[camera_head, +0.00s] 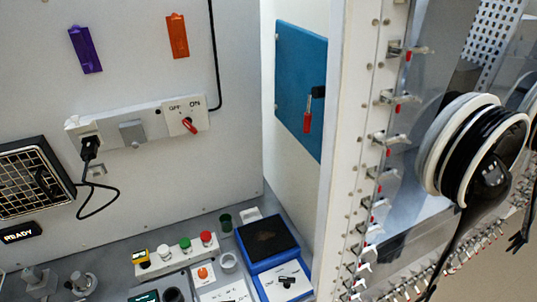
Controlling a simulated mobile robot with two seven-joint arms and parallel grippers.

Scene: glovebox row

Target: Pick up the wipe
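I cannot pick out a wipe with certainty. A small white piece (249,216) stands behind the black-topped blue tray, too small to identify. A white flat piece (222,293) lies at the bottom edge, partly cut off, with a dark item on it. Neither my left gripper nor my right gripper is in view.
The grey bench is crowded with a black-topped blue tray (268,237), a green cup (226,223), a white ring (228,262) and a button box (176,257). A clamped window frame (363,150) with a black glove (490,183) stands at right.

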